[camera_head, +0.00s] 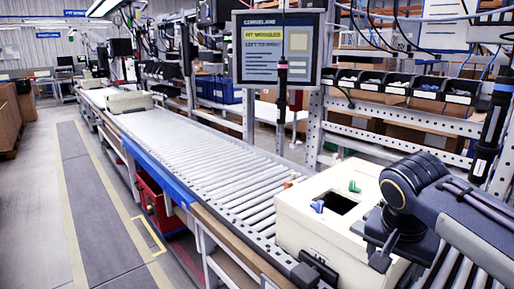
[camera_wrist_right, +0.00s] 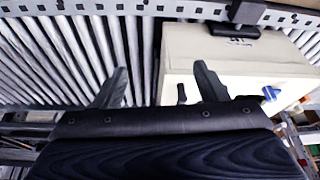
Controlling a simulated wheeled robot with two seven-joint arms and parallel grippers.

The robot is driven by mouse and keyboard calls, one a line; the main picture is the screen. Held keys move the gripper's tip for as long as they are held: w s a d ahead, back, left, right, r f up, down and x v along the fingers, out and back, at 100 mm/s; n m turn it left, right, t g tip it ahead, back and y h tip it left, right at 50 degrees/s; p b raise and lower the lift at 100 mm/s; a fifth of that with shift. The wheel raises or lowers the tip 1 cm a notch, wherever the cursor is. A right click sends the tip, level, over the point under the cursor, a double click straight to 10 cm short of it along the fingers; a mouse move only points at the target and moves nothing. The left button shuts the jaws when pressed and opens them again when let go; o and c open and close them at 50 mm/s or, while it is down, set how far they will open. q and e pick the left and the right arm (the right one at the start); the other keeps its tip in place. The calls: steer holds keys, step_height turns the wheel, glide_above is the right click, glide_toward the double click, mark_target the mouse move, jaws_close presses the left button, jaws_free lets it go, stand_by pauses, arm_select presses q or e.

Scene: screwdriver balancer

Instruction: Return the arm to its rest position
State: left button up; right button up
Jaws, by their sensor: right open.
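My right arm (camera_head: 445,205) reaches in from the right of the head view. Its gripper (camera_head: 382,250) is beside the right side of a cream box (camera_head: 305,225) on the roller conveyor. In the right wrist view the two dark fingers of this gripper (camera_wrist_right: 160,85) stand wide apart with nothing held between them. The cream box (camera_wrist_right: 215,55) shows behind and to the right of the fingers there. Whether the gripper touches the box cannot be told. My left arm and gripper are not in view.
The box top has a dark opening (camera_head: 337,202), a blue piece (camera_head: 317,206) and a green piece (camera_head: 354,186). A dark hanging tool (camera_head: 283,80) is below the screen (camera_head: 277,48); another (camera_head: 492,125) hangs at right. The conveyor rollers (camera_head: 205,150) left of the box are clear.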

steer(key=s+a+f+n+t+y+p, duration=0.1)
steer(key=s+a+f+n+y+p, duration=0.1)
steer(key=s, duration=0.6)
steer(key=s+a+f+n+t+y+p, duration=0.1)
steer(key=s+f+n+y+p, duration=0.3)
steer(key=s, duration=0.5)
steer(key=shift+a+f+t+p, duration=0.3)
steer(key=shift+a+p, duration=0.25)
steer(key=shift+a, duration=0.3)
steer(key=shift+s, duration=0.1)
